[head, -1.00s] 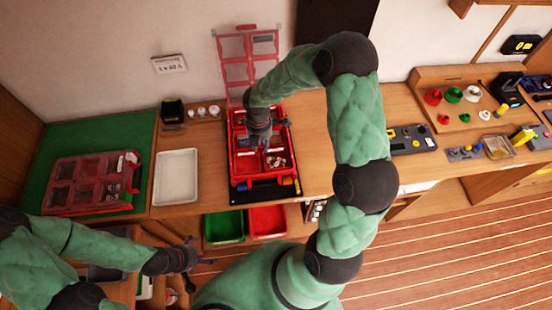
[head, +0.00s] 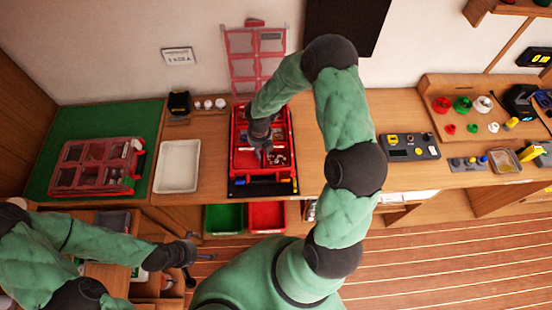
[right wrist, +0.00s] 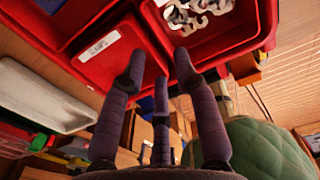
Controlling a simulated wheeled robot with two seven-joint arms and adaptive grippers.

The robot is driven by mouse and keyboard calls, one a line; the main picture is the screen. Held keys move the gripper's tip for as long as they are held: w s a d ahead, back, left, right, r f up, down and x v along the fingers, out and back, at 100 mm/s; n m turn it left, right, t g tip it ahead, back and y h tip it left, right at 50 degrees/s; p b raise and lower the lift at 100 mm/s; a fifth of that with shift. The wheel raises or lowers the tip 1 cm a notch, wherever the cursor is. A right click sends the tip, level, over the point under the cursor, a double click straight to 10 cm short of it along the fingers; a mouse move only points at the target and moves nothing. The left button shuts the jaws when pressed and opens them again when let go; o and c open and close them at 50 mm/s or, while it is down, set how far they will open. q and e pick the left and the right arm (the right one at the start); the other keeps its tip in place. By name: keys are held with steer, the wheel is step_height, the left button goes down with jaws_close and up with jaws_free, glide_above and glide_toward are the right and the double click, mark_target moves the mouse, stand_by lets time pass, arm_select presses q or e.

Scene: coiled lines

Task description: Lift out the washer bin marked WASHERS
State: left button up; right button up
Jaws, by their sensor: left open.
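The open red case (head: 234,165) stands on the bench with several red bins inside and its clear-windowed lid (head: 240,67) raised behind it. My right gripper (head: 263,156) is over the middle of the case and hides part of the bins. In the right wrist view its fingers (right wrist: 159,70) are apart, with tips close to the bin rims. One red bin there has a white label (right wrist: 99,46), too blurred to read surely. A neighbouring bin (right wrist: 235,35) holds pale ring-like parts. I cannot tell which bin is marked WASHERS. My left gripper (head: 207,258) is open, empty and low before the bench.
A white tray (head: 177,167) lies left of the case. A closed red case (head: 97,167) lies on the green mat (head: 120,114). Green (head: 223,218) and red (head: 267,217) trays sit below the bench edge. A grey device (head: 408,147) stands at the right.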

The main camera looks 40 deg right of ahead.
mark_target(276, 158)
steer(key=shift+d+f, duration=0.15)
steer(key=shift+f, duration=0.45)
steer(key=shift+s+f, duration=0.3)
steer(key=shift+f, duration=0.4)
steer(key=shift+s+f, duration=0.25)
steer(key=shift+f, duration=0.4)
steer(key=shift+s+f, duration=0.3)
steer(key=shift+f, duration=0.4)
steer(key=shift+o, duration=1)
steer(key=shift+w+f, duration=0.2)
steer(key=shift+w+d+f, duration=0.15)
steer(key=shift+w+d, duration=0.05)
steer(key=shift+w, duration=0.25)
steer(key=c, duration=0.4)
steer(key=shift+w, duration=0.2)
steer(key=c, duration=0.3)
steer(key=shift+s+r, duration=0.15)
steer(key=shift+r, duration=0.1)
jaws_close()
